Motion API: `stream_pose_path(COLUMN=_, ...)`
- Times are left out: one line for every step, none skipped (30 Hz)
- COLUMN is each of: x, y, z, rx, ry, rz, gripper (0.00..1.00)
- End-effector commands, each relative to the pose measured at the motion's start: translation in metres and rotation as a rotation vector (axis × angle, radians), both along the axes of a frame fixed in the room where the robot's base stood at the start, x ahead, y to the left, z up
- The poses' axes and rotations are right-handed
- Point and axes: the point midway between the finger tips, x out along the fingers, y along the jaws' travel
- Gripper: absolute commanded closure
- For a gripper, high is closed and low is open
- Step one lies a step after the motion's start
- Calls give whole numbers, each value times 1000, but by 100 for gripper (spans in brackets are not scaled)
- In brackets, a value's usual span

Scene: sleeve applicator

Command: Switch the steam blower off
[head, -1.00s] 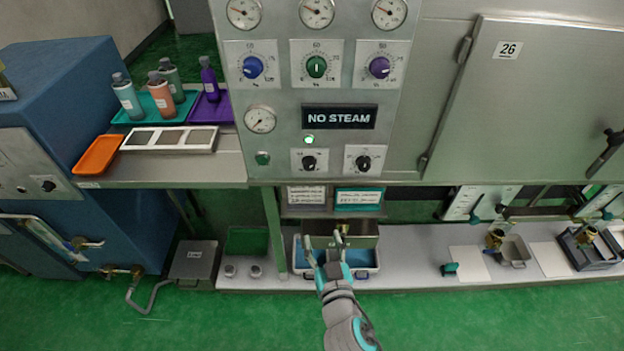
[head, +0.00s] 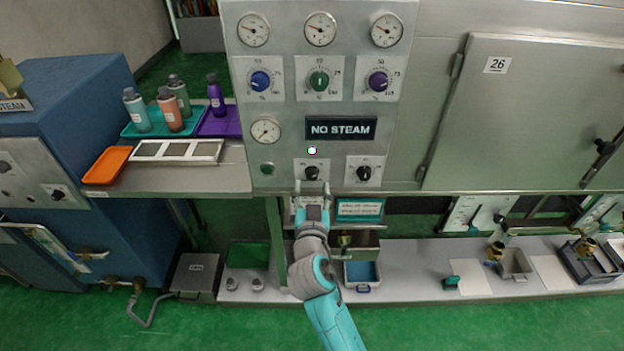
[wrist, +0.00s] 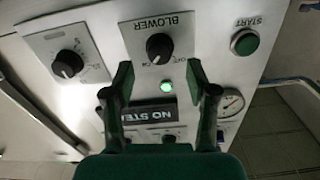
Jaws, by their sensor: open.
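The steam blower switch is a black knob (head: 312,173) on a pale plate on the steel panel, below a lit green lamp (head: 312,151). In the wrist view the blower knob (wrist: 159,48) sits under the word BLOWER, with ON and OFF marks beside it. My gripper (head: 311,188) is open and empty just below the knob in the head view. In the wrist view my gripper (wrist: 159,72) has its fingertips apart, one toward each side of the knob, with nothing between them. Contact cannot be seen.
A second black knob (head: 364,173) is close on the right. The green START button (wrist: 245,42) is on the other side. A NO STEAM sign (head: 341,128) is above. A shelf (head: 170,178) with trays and bottles juts out at left.

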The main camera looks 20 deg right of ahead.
Motion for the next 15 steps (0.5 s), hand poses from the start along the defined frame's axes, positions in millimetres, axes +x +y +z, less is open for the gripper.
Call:
stream_pose_path(x=9, y=-4, z=1, rx=0, ry=-2, rz=-2, gripper=43)
stream_pose_path(x=13, y=-5, z=1, rx=0, ry=-1, rz=-2, gripper=43)
stream_pose_path(x=18, y=-7, z=1, rx=-1, ry=-2, rz=-1, gripper=43)
stream_pose_path(x=22, y=-8, z=1, rx=-2, ry=-1, rz=-1, gripper=43)
stream_pose_path(x=25, y=-8, z=0, rx=-1, ry=-1, rz=-1, gripper=43)
stream_pose_path(x=29, y=-10, z=0, rx=-1, ry=0, rz=-1, gripper=43)
stream_pose_path(x=31, y=-11, z=0, rx=0, ry=0, rz=-1, gripper=43)
stream_pose_path(x=34, y=-11, z=0, rx=0, ry=-1, rz=0, gripper=43)
stream_pose_path(x=36, y=-12, z=0, rx=0, ry=0, rz=0, gripper=43)
stream_pose_path(x=37, y=-12, z=0, rx=0, ry=0, rz=0, gripper=43)
stream_pose_path(x=38, y=-13, z=0, rx=0, ry=0, rz=0, gripper=43)
stream_pose_path(x=39, y=-13, z=0, rx=0, ry=0, rz=0, gripper=43)
stream_pose_path(x=39, y=-13, z=0, rx=0, ry=0, rz=1, gripper=43)
stream_pose_path(x=40, y=-13, z=0, rx=0, ry=0, rz=1, gripper=43)
stream_pose_path(x=40, y=-13, z=0, rx=0, ry=0, rz=1, gripper=43)
